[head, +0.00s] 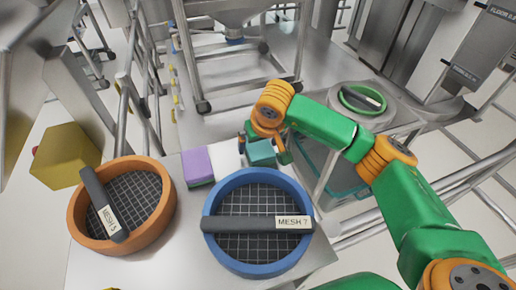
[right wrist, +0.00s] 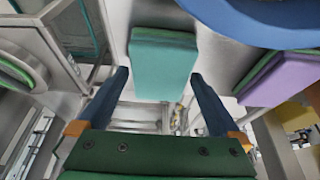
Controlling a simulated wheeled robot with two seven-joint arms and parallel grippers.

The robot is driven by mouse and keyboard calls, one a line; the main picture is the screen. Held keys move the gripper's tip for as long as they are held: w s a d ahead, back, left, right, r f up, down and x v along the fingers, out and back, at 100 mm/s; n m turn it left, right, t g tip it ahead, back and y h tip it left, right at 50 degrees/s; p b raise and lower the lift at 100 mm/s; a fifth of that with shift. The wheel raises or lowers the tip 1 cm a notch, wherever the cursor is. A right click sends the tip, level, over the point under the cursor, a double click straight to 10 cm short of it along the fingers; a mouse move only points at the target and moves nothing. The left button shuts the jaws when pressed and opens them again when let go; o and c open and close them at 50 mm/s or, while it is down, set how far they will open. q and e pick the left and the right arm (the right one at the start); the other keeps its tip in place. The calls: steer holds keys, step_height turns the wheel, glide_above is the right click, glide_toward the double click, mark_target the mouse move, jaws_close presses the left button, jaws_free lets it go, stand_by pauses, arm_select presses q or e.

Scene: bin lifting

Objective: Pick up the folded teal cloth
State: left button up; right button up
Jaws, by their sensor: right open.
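The folded teal cloth (head: 261,152) is a small block near the far edge of the table, just beyond the blue sieve. It also shows in the right wrist view (right wrist: 162,64), upper middle, ahead of the fingers. My right gripper (head: 266,146) is at the cloth in the head view, with dark blue fingers and orange parts around it. In the right wrist view its two fingers (right wrist: 158,80) are spread wide, one to each side of the cloth's near end, with gaps visible. The gripper is open and holds nothing. My left gripper is not in view.
A blue sieve (head: 212,241) marked MESH 7 and an orange sieve (head: 166,205) stand on the table. A purple-topped block (head: 198,163) sits left of the cloth, with a yellow block (head: 64,156) farther left. Metal rails and a teal bin (head: 346,180) lie beyond the table edge.

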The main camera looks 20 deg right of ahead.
mark_target(259, 146)
steer(key=c, duration=1.3)
steer(key=shift+o, duration=0.2)
steer(key=shift+r+p, duration=0.25)
steer(key=shift+p, duration=0.1)
steer(key=shift+r, duration=0.3)
step_height(259, 146, up, 2)
steer(key=shift+w+b, duration=0.1)
steer(key=shift+b, duration=0.4)
steer(key=s+a+r, duration=0.5)
steer(key=s+r, duration=0.5)
steer(key=s, duration=0.3)
steer(key=shift+s+r+b, duration=0.2)
steer(key=shift+b, duration=0.25)
